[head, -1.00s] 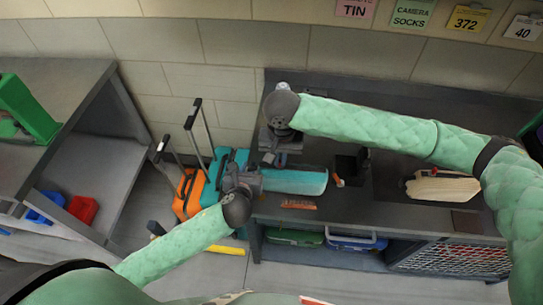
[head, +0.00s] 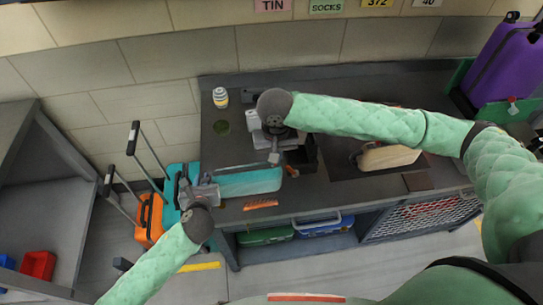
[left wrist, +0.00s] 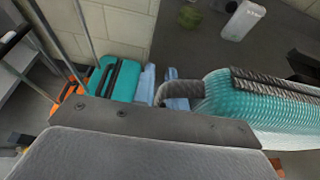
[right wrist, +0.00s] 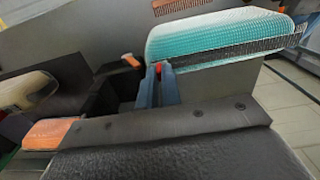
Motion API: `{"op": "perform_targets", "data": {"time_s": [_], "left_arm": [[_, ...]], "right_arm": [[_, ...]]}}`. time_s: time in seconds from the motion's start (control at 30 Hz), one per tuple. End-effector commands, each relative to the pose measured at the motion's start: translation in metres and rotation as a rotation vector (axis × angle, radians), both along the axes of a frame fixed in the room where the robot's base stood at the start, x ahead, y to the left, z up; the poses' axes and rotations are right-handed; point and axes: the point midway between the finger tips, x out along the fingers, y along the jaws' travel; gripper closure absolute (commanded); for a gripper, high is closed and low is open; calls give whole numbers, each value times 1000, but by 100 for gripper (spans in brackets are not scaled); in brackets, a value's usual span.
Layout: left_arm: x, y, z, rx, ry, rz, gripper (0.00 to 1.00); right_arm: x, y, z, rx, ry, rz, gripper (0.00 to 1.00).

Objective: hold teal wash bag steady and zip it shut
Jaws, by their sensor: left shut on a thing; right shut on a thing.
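The teal wash bag (head: 250,182) lies at the left front of the dark counter, with its dark zip band along the far long side. It also shows in the left wrist view (left wrist: 250,105) and the right wrist view (right wrist: 220,38). My left gripper (head: 192,190) is shut at the bag's left end, where a dark loop (left wrist: 180,88) shows beside its fingers; the exact grip is partly hidden. My right gripper (right wrist: 158,80) is shut on the small red zip pull (right wrist: 160,68), near the end of the bag away from the left gripper.
A black open box (head: 304,157) stands close right of the right gripper. An orange comb (head: 260,205) lies at the counter's front edge. Orange (head: 150,215) and teal (head: 177,170) suitcases stand left of the counter.

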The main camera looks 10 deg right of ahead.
Motion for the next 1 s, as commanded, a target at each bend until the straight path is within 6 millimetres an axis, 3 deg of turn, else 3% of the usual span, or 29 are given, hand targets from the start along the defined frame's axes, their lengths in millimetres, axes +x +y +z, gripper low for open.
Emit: {"op": "perform_targets", "data": {"time_s": [0.13,0.2,0.27,0.67,1.0], "left_arm": [[1,3,-1,4,1,4,100],[1,3,-1,4,1,4,100],[1,3,-1,4,1,4,100],[0,1,-1,2,1,2,100],[0,1,-1,2,1,1,100]], "right_arm": [[1,-2,0,-5,0,-3,100],[1,-2,0,-5,0,-3,82],[1,-2,0,-4,0,-3,71],[1,-1,7,-2,0,-2,71],[1,-1,65,-1,-3,-1,71]]}}
